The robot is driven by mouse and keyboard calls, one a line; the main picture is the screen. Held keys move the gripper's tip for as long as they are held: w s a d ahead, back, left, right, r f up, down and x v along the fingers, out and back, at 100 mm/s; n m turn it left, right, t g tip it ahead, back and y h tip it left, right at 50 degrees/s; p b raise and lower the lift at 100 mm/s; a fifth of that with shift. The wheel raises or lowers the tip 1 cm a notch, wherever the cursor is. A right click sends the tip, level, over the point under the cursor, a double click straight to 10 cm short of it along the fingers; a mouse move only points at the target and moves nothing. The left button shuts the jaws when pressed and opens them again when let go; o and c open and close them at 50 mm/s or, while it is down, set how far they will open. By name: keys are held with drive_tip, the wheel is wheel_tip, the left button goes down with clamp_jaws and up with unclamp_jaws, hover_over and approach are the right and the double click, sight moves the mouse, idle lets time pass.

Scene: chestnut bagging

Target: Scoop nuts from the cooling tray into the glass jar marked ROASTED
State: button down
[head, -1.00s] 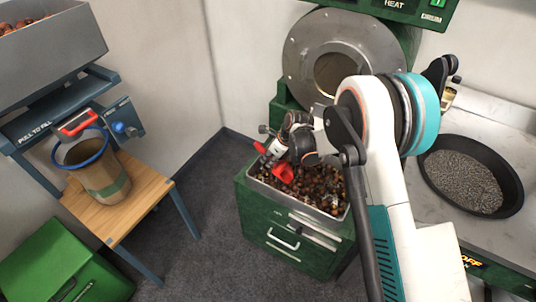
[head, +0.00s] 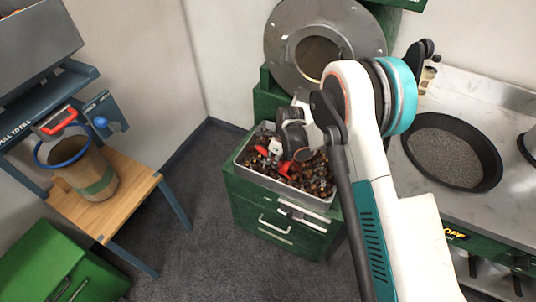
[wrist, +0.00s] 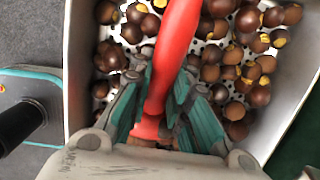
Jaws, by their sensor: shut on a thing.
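The cooling tray (head: 282,188) is a pale metal bin of brown chestnuts on a green cabinet. It fills much of the wrist view (wrist: 78,50), with chestnuts (wrist: 215,70) spread over its perforated floor. My gripper (head: 292,148) is low over the tray in the head view. In the wrist view my gripper (wrist: 165,100) is shut on a red handle (wrist: 172,55), which runs away from the fingers over the nuts. Red parts of this tool (head: 303,155) show beside the gripper in the head view. Its working end cannot be made out. No jar marked ROASTED is in view.
A blue-rimmed container (head: 92,175) stands on a wooden stand (head: 135,190) at left, under a dispenser with a red handle (head: 58,121). A round roaster drum (head: 290,45) rises behind the tray. A black pan (head: 455,160) sits on the right counter. Floor between is clear.

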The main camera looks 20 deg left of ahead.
sight(289, 172)
drive_tip(key=shift+h, duration=0.8)
drive_tip(key=shift+s+d+f+b, duration=0.1)
drive_tip(key=shift+d+f+b, duration=0.15)
drive_tip(key=shift+d, duration=0.9)
drive_tip(key=shift+s+d+f+b, duration=0.1)
drive_tip(key=shift+d+f+b, duration=0.15)
drive_tip(key=shift+d, duration=0.85)
drive_tip(key=shift+s+d+f+b, duration=0.1)
drive_tip(key=shift+d+f+b, duration=0.15)
drive_tip(key=shift+d, duration=0.9)
drive_tip(key=shift+r+h, duration=0.7)
drive_tip(key=shift+h, duration=0.4)
drive_tip(key=shift+r, duration=0.45)
drive_tip(key=shift+h, duration=0.6)
drive_tip(key=shift+a+p+v, duration=0.25)
drive_tip(key=shift+p+v, duration=0.1)
drive_tip(key=shift+v, duration=1.05)
drive_tip(key=shift+a+p+v, duration=0.2)
drive_tip(key=shift+p+v, duration=0.1)
drive_tip(key=shift+v, duration=1.1)
drive_tip(key=shift+w+f, duration=0.15)
drive_tip(key=shift+w, duration=0.05)
